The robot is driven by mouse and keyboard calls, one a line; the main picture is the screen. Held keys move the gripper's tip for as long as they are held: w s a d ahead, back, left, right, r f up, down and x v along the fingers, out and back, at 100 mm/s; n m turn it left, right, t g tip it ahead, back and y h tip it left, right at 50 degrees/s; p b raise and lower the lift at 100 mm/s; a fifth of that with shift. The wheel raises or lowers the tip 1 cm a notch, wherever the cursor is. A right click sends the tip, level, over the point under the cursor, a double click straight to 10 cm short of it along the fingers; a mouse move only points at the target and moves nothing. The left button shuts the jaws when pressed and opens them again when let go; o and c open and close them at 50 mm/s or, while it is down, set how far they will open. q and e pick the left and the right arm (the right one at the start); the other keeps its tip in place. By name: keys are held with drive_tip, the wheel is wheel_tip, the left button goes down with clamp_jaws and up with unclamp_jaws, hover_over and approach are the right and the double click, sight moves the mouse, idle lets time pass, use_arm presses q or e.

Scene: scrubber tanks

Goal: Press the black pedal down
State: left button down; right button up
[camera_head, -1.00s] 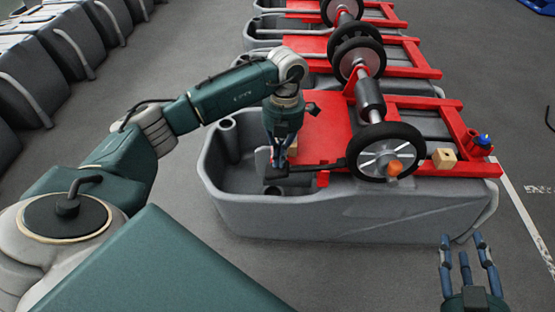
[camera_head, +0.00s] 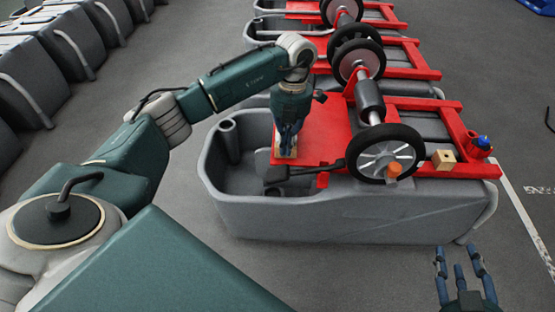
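The black pedal (camera_head: 275,173) is a dark pad at the left end of a dark lever beside the front wheel, over the near grey tank. My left gripper (camera_head: 287,147) points down just above and behind the pedal, apart from it in the picture. My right gripper (camera_head: 459,270) is open and empty, low at the right, away from the tank.
The grey tank (camera_head: 350,222) carries a red frame (camera_head: 457,170), a black-rimmed wheel (camera_head: 386,153) with an orange knob (camera_head: 395,169), another wooden block (camera_head: 444,159) and a blue-topped red part (camera_head: 480,146). Similar tanks stand behind. The floor in front is clear.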

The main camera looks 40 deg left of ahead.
use_arm(q)
wheel_tip(320, 180, up, 10)
drive_tip(key=w, duration=0.1)
drive_tip(key=shift+r, duration=0.2)
idle(0.5)
